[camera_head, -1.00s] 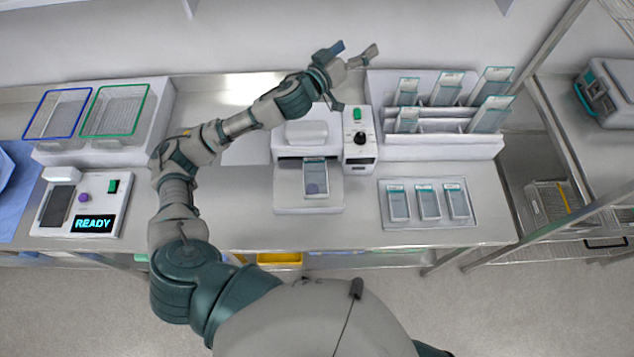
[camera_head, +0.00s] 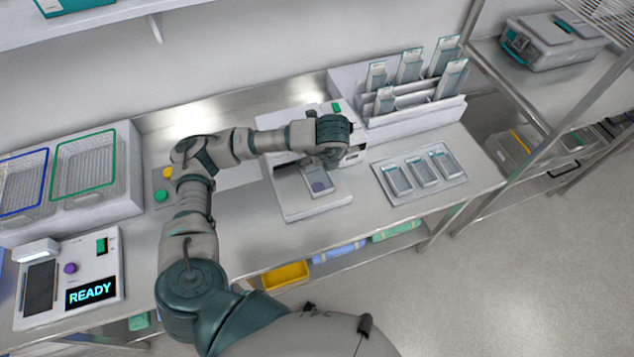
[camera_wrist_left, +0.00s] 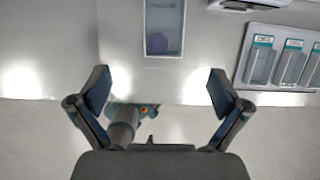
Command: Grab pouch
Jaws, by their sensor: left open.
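A pouch (camera_head: 318,179) with a clear window and a purple item inside lies on the front plate of the white machine (camera_head: 309,206) at the middle of the bench. It also shows at the top of the left wrist view (camera_wrist_left: 165,28). My left arm reaches over the machine from the left, with its wrist behind the pouch in the head view. The wrist hides the gripper there. In the left wrist view my left gripper (camera_wrist_left: 160,88) is open and empty, its fingers spread apart, with the pouch ahead of and between them. My right gripper is not in view.
A tray (camera_head: 388,190) with three pouches lies right of the machine. A rack (camera_head: 440,113) with several upright pouches stands behind it. Two wire baskets (camera_head: 84,168) and a console reading READY (camera_head: 110,262) are at left. A metal shelf frame (camera_head: 545,128) bounds the right.

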